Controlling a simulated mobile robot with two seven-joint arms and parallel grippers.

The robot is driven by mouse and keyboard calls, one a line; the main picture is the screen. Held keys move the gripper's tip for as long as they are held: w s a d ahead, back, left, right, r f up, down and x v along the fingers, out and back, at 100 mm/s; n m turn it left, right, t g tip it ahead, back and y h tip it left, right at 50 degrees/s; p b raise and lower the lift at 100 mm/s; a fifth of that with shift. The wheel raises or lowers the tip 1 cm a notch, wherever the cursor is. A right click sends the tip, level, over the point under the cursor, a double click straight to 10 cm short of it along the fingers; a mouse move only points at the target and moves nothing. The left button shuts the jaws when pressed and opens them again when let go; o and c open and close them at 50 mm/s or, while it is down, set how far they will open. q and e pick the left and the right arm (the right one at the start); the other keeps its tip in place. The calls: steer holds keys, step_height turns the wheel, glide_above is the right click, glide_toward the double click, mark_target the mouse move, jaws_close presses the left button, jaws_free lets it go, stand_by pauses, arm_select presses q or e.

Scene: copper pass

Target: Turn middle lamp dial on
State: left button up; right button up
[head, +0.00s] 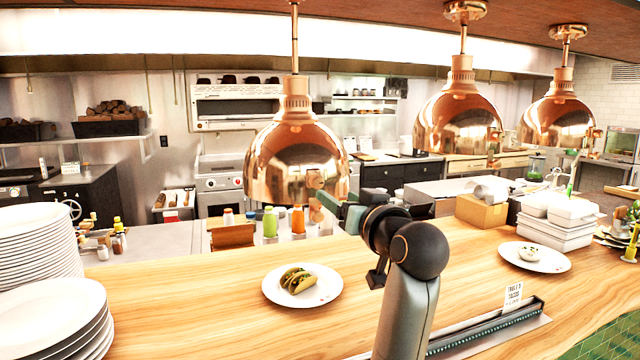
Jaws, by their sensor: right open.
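Three copper dome lamps hang over the pass: the left lamp (285,160), the middle lamp (458,122) and the right lamp (555,122). A small copper dial (494,152) shows at the lower right side of the middle lamp. My right arm rises from the bottom of the head view, and its gripper (322,197) points left. The right gripper is open in front of the left lamp's lower right rim, left of the middle lamp. It overlaps a small copper part there; I cannot tell if they touch. My left gripper is not in view.
The wooden counter (220,320) holds plate stacks (38,250) at left, a taco plate (302,300), a second plate (534,262) at right, and white containers (556,235). Sauce bottles (298,220) stand behind. The air between the left and middle lamps is clear.

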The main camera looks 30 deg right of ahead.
mark_target(318, 184)
steer(key=p+x, duration=0.2)
steer(key=x, duration=0.7)
steer(key=shift+w, duration=0.3)
jaws_close()
